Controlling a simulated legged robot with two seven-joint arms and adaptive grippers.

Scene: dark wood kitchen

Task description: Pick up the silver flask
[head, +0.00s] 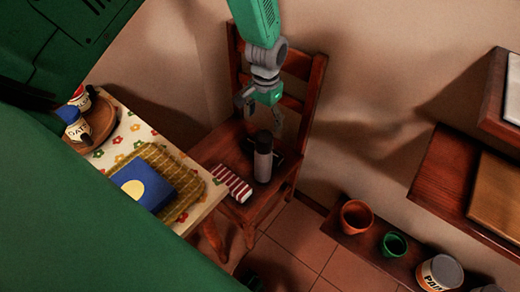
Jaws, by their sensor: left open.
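The silver flask (263,165) stands upright on the seat of a wooden chair (223,150), with its dark cap facing up. My left gripper (262,115) is above the flask, in front of the chair's backrest. Its fingers are spread apart and hold nothing. The fingertips look close to the cap, but I cannot tell the exact gap. My right gripper is not in view.
A red-and-white striped cloth (230,184) lies beside the flask. The table (140,130) at left holds a blue box (145,184) and a wooden tray (101,117). A low shelf at right holds an orange pot (356,217), a green pot (394,244) and a paint can (440,273).

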